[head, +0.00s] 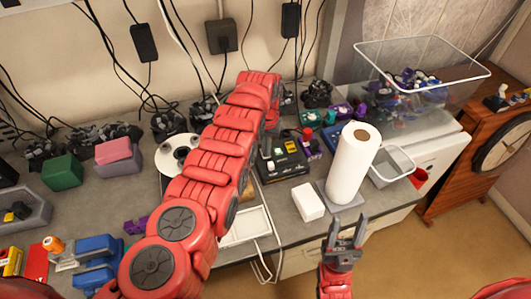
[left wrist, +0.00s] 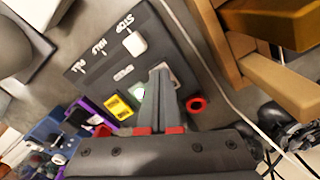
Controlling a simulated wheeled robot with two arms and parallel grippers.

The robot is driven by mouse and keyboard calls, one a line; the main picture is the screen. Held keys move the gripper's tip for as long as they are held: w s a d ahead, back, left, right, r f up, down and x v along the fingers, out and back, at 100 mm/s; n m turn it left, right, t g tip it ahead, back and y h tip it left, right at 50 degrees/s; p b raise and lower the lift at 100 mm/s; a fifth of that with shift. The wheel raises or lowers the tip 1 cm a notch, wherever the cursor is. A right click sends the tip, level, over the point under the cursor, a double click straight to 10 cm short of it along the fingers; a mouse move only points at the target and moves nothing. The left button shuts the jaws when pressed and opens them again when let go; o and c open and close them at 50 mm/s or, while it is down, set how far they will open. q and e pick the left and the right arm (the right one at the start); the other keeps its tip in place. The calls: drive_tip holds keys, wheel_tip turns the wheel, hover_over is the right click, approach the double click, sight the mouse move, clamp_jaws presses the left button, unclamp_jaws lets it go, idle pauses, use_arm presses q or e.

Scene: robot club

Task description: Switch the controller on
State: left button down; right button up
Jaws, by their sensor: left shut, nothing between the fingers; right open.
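The controller (head: 288,163) is a black box on the grey bench, right of my left arm in the head view. In the left wrist view its dark panel (left wrist: 100,68) carries the words STOP, HALF and FULL beside a white knob (left wrist: 135,43). It also has yellow parts (left wrist: 118,106), a green part and a red ring (left wrist: 196,104). My left gripper (left wrist: 160,72) is shut and empty, its fingers over the panel, partly covering the green part and a pale part. Whether the tips touch is unclear. My right gripper (head: 346,232) is open and empty before the bench.
A paper towel roll (head: 354,165) and a white box (head: 308,201) stand right of the controller. A clear bin (head: 440,92) sits behind, right. Cables hang along the wall. A wooden piece (left wrist: 270,75) is close beside the controller in the left wrist view.

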use_arm(q)
drive_tip(key=shift+w+r+p, duration=0.15)
drive_tip(key=shift+r+p, duration=0.55)
drive_tip(key=shift+p, duration=0.2)
wheel_tip(320, 180, up, 4)
drive_tip(key=p, duration=0.3)
drive_tip(key=shift+f, duration=0.15)
drive_tip(key=shift+r+p, duration=0.5)
drive_tip(key=shift+r, duration=0.35)
